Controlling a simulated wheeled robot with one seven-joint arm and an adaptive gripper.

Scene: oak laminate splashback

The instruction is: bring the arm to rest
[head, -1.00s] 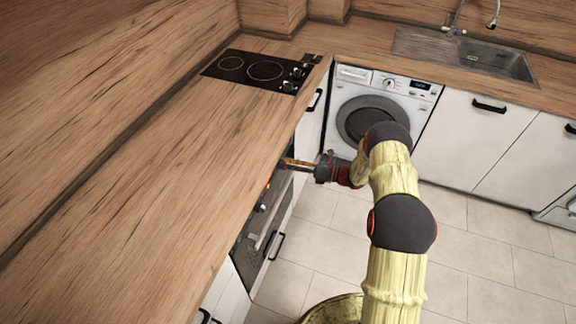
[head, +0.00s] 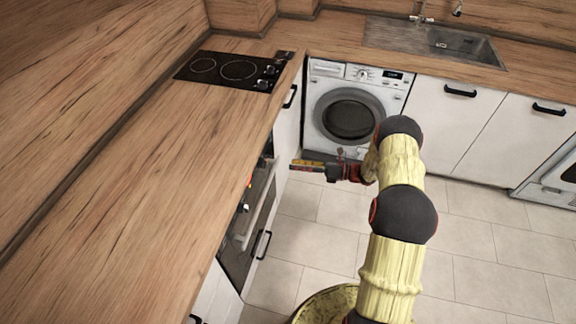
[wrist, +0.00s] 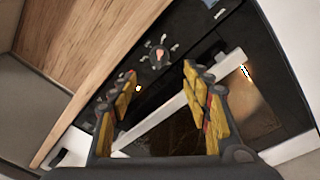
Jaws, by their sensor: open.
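My gripper (head: 308,165) is at the end of my arm, in front of the built-in oven (head: 249,228) under the left counter. In the head view it points left toward the oven front and stands apart from it. In the wrist view my gripper (wrist: 160,92) shows two yellow-padded fingers spread wide with nothing between them. Beyond the fingers are the oven's dark panel with a knob (wrist: 158,55) and its pale bar handle (wrist: 185,100).
The wooden counter (head: 150,170) runs along the left, with a black hob (head: 231,70) on it. A washing machine (head: 350,112) stands at the back. A sink (head: 435,42) is at the back right. White cabinets (head: 465,125) line the back. The tiled floor (head: 480,250) at right is clear.

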